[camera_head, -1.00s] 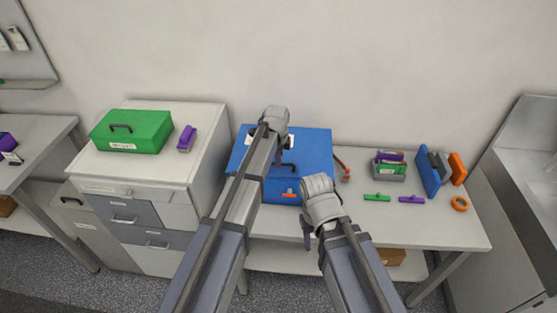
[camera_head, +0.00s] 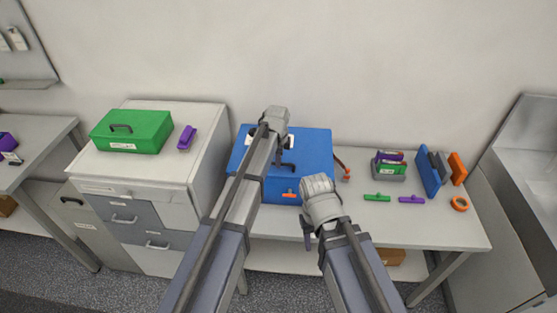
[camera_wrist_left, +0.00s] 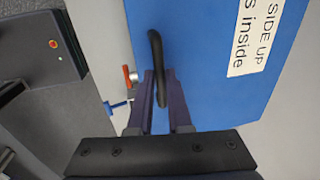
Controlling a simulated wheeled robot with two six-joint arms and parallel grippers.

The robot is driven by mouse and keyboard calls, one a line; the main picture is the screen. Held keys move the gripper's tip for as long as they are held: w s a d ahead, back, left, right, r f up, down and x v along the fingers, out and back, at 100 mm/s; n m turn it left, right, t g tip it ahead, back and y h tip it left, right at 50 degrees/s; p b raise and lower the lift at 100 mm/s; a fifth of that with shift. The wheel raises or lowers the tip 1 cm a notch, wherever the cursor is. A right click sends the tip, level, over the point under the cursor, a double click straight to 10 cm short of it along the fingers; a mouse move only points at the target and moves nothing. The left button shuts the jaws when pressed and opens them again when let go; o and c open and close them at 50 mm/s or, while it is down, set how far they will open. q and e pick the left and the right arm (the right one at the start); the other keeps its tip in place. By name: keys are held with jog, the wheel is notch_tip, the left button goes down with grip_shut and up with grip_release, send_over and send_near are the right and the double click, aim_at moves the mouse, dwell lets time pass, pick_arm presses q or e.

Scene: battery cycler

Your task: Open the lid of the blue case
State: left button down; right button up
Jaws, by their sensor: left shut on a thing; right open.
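The blue case (camera_head: 310,150) stands on the table against the wall, and its lid looks closed. Its black handle (camera_wrist_left: 157,60) is between the fingers of my left gripper (camera_wrist_left: 160,92), which is shut on it. In the head view my left gripper (camera_head: 279,150) is over the case, and its fingertips are largely hidden by my arm. An orange-red latch (camera_head: 290,196) is on the case's front; a red latch part (camera_wrist_left: 130,75) also shows in the left wrist view. My right gripper (camera_head: 307,238) is open and empty, in front of the case's lower right corner.
Right of the case are a small rack (camera_head: 389,168), green (camera_head: 377,197) and purple (camera_head: 411,199) pieces, an orange ring (camera_head: 460,203) and a blue panel (camera_head: 428,172). A green box (camera_head: 132,134) is on the cabinet (camera_head: 205,130) at left. The table front (camera_head: 430,230) is clear.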

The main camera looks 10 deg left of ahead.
pick_arm(q)
jog(key=w+r+g+p, duration=0.1)
jog(key=w+r+p, duration=0.3)
jog(key=r+p, duration=0.3)
jog(key=w+r+g+p, duration=0.1)
jog(key=w+r+p, duration=0.4)
jog(key=r+p, duration=0.3)
jog(key=shift+w+r+g, duration=0.2)
jog(key=shift+r+g, duration=0.05)
jog(key=shift+g, duration=0.05)
jog(key=c, duration=1.2)
grip_release()
jog(key=shift+c, duration=0.2)
jog(key=o, duration=0.4)
jog(key=shift+w+f, duration=0.25)
jog(key=shift+w, duration=0.05)
jog(key=shift+s, duration=0.15)
